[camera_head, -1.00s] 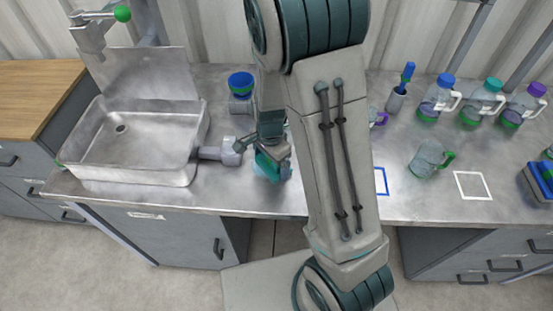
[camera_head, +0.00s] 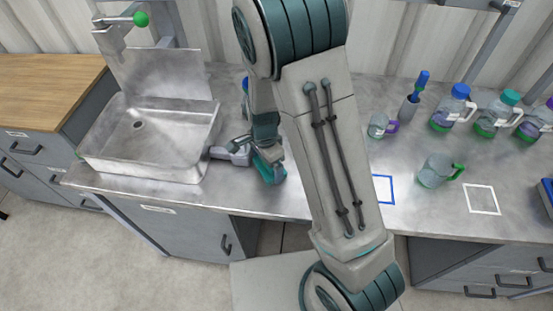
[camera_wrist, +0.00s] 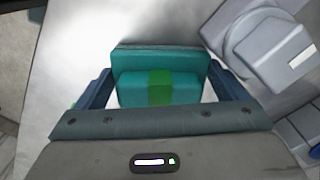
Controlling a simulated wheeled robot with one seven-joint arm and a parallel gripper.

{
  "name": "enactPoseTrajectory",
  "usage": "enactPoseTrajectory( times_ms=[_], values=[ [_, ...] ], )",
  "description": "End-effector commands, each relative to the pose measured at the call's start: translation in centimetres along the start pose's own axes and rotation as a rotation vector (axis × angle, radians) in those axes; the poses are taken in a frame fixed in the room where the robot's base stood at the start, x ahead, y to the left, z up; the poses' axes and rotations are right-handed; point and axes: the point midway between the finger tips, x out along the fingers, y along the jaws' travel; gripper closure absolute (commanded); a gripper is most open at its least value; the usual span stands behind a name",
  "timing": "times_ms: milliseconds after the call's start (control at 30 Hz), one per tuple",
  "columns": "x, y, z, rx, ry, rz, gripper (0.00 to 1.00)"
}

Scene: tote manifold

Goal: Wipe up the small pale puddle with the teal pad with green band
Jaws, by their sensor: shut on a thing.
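My gripper (camera_wrist: 160,92) is shut on the teal pad (camera_wrist: 190,63), with one dark blue finger at each side of it. The green band (camera_wrist: 160,88) runs across the middle of the pad. In the head view the pad (camera_head: 271,170) is low at the counter's front part, right of the sink; I cannot tell whether it touches the surface. I cannot make out the small pale puddle for certain in either view; the pad or my arm may hide it.
The metal sink (camera_head: 150,140) stands at left, with a grey fitting (camera_head: 232,152) at its right side, close to my gripper. A clear mug (camera_head: 437,170), a purple-handled mug (camera_head: 378,125) and several bottles (camera_head: 452,108) stand at right. Blue (camera_head: 391,190) and white (camera_head: 483,212) outlines mark the counter.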

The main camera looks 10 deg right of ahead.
Motion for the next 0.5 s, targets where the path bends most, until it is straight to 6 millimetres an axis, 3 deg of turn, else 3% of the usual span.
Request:
enactPoseTrajectory(
  times_ms=[33,100,300,500],
  values=[
    [-1.0,-1.9,1.4,-0.033,0.001,-0.043,0.44],
    [-0.9,-2.0,1.8,-0.032,0.005,-0.042,0.44],
    [-0.8,-1.9,2.0,-0.028,0.016,-0.041,0.44],
    [-0.9,-0.8,0.7,-0.030,0.017,-0.043,0.44]
  ],
)
